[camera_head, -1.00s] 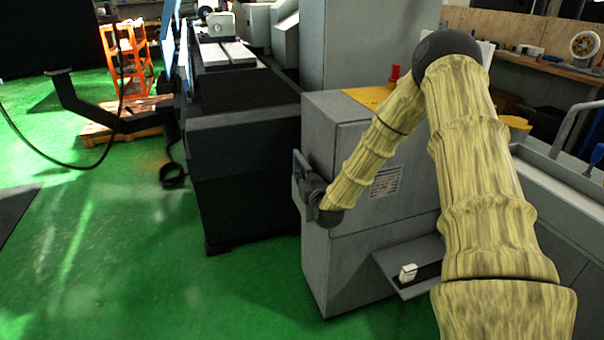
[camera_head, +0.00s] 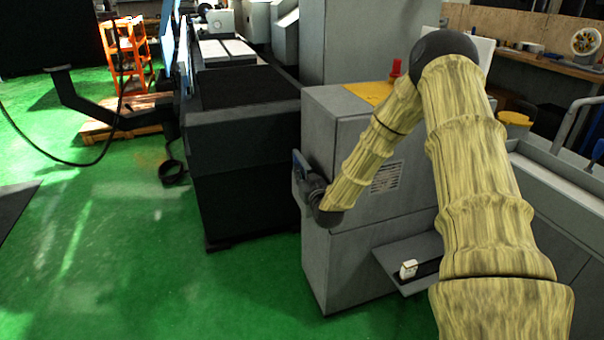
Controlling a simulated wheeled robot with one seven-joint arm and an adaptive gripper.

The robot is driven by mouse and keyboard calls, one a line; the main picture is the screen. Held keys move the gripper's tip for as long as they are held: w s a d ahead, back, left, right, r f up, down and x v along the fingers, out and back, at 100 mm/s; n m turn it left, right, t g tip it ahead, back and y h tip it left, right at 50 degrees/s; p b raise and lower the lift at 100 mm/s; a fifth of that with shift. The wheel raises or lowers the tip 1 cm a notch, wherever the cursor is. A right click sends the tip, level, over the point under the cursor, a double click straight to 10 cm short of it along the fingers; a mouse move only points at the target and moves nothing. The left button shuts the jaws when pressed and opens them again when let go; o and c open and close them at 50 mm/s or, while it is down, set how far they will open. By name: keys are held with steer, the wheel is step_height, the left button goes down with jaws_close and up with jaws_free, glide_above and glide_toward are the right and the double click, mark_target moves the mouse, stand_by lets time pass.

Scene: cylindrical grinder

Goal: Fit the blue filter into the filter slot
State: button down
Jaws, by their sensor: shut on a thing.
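My gripper (camera_head: 304,180) is at the left face of the grey cabinet (camera_head: 345,240), at the far end of my arm. It is small and dark in the view, and its fingers are hard to make out. It is shut on the blue filter (camera_head: 298,163), which shows as a thin blue-grey edge standing upright against or close to the cabinet's side. Most of the filter is hidden by the gripper and by the angle. The filter slot cannot be made out; whether the filter is partly inside it cannot be told.
A grey shelf (camera_head: 388,252) with a small white block (camera_head: 408,269) juts from the cabinet's lower front. A dark machine bed (camera_head: 245,150) stands left of the cabinet, with a narrow gap between. A red button (camera_head: 396,68) tops the cabinet. Green floor (camera_head: 120,260) is open at left.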

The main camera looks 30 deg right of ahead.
steer(key=shift+f, duration=0.2)
steer(key=c, duration=1.4)
jaws_free()
steer(key=shift+f, duration=0.1)
steer(key=shift+o, duration=0.2)
steer(key=shift+s, duration=0.1)
steer(key=v, duration=1.2)
steer(key=s+a+f+n+g+y, duration=0.1)
steer(key=s+a+f+g+y, duration=0.35)
steer(key=a+f, duration=0.8)
steer(key=s+a+f+n+g, duration=0.1)
steer(key=s+a+f+g, duration=0.3)
steer(key=s+f, duration=0.45)
steer(key=s+a+f+g, duration=0.3)
steer(key=s+a+f, duration=0.1)
steer(key=s+f, duration=0.4)
steer(key=s+a+f+g, duration=0.2)
steer(key=s+a+g, duration=0.1)
steer(key=s, duration=0.7)
steer(key=s+a+f+g, duration=0.2)
steer(key=s+g, duration=0.1)
steer(key=s, duration=0.7)
step_height(320, 180, up, 14)
steer(key=p, duration=1.4)
steer(key=shift+w+r, duration=0.15)
steer(key=shift+r, duration=0.1)
